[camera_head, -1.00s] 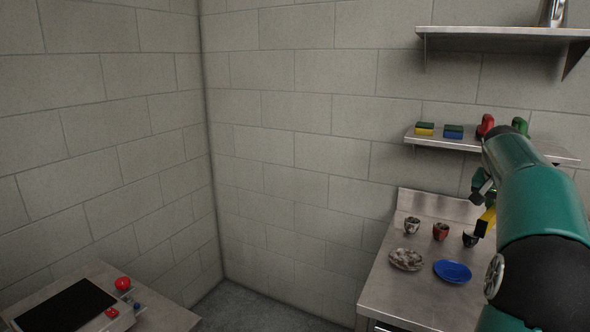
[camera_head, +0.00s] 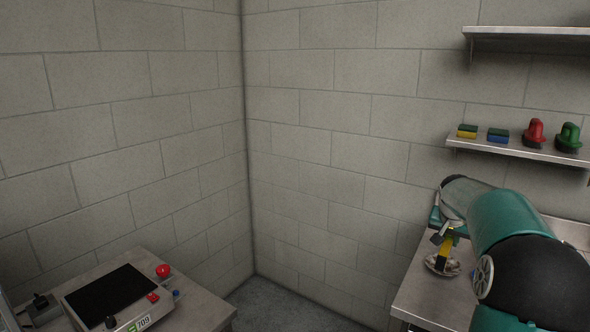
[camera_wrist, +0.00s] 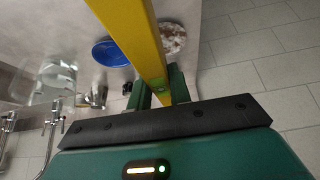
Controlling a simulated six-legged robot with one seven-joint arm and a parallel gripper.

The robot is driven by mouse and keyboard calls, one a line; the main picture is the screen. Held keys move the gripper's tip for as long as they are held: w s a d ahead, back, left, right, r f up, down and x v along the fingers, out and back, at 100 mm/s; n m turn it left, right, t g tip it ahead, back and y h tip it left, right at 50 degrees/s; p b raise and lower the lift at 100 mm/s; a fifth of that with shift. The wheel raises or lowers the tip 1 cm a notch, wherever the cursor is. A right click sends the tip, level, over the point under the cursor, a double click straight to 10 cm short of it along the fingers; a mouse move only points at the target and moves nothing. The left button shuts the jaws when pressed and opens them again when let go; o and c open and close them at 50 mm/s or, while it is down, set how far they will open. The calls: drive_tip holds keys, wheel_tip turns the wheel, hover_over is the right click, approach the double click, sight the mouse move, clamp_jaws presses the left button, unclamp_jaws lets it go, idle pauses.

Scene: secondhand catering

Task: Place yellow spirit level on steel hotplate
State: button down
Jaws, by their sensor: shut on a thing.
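The yellow spirit level (camera_head: 446,246) is in my gripper (camera_head: 447,232) at the right of the head view, over the right-hand steel counter. In the wrist view the yellow spirit level (camera_wrist: 143,38) runs up from between the fingers of my gripper (camera_wrist: 161,88), which are shut on it. The steel hotplate (camera_head: 150,305), with a flat black top and a label, sits at the lower left of the head view. Its top is bare. My gripper is far to the right of it. My arm hides part of the counter.
A red ball-like item (camera_head: 163,271) stands beside the hotplate on the left steel table (camera_head: 207,312). A speckled plate (camera_head: 437,268) is on the right counter (camera_head: 424,298); a blue plate (camera_wrist: 106,54) shows in the wrist view. A wall shelf (camera_head: 512,151) holds sponges and red and green items.

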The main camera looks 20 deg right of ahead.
drive_tip(key=w+a+f+n+t+y, duration=0.1)
drive_tip(key=w+a+f+n, duration=0.15)
drive_tip(key=a+f, duration=0.55)
drive_tip(key=w+a+f+n+y, duration=0.15)
drive_tip(key=w+a+f, duration=0.25)
drive_tip(key=a, duration=0.8)
drive_tip(key=w+a+f+n+t+y, duration=0.1)
drive_tip(key=w+a+f+n, duration=0.2)
drive_tip(key=a+f, duration=0.55)
drive_tip(key=s+a+f+n, duration=0.2)
drive_tip(key=a, duration=0.6)
drive_tip(key=s+a+f+n, duration=0.1)
drive_tip(key=s+a+f, duration=0.15)
drive_tip(key=a, duration=0.45)
drive_tip(key=s+f+y, duration=0.1)
drive_tip(key=s+f, duration=0.3)
drive_tip(key=f, duration=0.2)
drive_tip(key=shift+a+f, duration=0.3)
drive_tip(key=shift+f, duration=0.1)
